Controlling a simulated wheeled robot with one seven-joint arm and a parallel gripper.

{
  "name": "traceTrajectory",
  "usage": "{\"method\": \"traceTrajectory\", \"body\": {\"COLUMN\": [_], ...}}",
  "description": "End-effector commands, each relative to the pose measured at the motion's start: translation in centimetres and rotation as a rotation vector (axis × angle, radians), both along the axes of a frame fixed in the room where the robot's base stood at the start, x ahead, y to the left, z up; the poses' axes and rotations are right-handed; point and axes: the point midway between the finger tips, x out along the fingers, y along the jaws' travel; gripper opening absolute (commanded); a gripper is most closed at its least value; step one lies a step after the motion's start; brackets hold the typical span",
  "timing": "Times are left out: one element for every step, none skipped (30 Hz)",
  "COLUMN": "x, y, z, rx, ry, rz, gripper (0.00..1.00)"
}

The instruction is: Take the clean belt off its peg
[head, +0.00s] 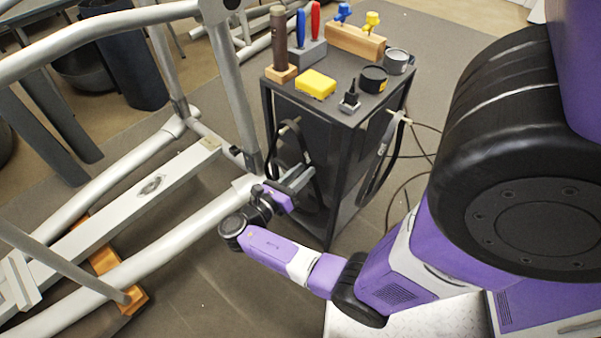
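Two black belts hang from pegs on the sides of a dark cart (345,180). The right belt (372,180) hangs from a peg (398,116) on the right side and carries a small pale mark. I cannot tell from this view which one is clean. My gripper (298,180) is beside the lower part of the left belt, its two grey fingers apart and pointing toward it. Whether the fingers touch or straddle the belt is unclear.
The elliptical's grey frame (150,255) stands close left of my gripper. Cables lie on the floor right of the cart.

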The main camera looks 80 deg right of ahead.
Motion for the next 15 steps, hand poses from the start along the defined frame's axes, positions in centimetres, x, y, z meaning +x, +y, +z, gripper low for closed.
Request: {"method": "traceTrajectory", "body": {"x": [-0.06, -0.09, -0.13, -0.16, -0.19, -0.22, -0.26, -0.29, -0.33, -0.36, -0.39, -0.43, -0.46, -0.49, -0.52], "y": [-0.10, -0.14, -0.21, -0.25, -0.30, -0.37, -0.41, -0.46, -0.53, -0.57, -0.60, -0.67, -0.72, -0.76, -0.82], "z": [0.05, 0.05, 0.05, 0.05, 0.04, 0.04, 0.04, 0.04, 0.04, 0.04, 0.04, 0.04, 0.05, 0.04, 0.05], "rx": [0.000, 0.000, 0.000, 0.000, 0.000, 0.000, 0.000, 0.000, 0.000, 0.000, 0.000, 0.000, 0.000, 0.000, 0.000], "ry": [0.000, 0.000, 0.000, 0.000, 0.000, 0.000, 0.000, 0.000, 0.000, 0.000, 0.000, 0.000, 0.000, 0.000, 0.000], "rz": [0.000, 0.000, 0.000, 0.000, 0.000, 0.000, 0.000, 0.000, -0.001, -0.001, -0.001, -0.001, -0.001, -0.001, -0.001], "gripper": [0.27, 0.27, 0.27, 0.27, 0.27, 0.27, 0.27, 0.27, 0.27, 0.27, 0.27, 0.27, 0.27, 0.27, 0.27]}}
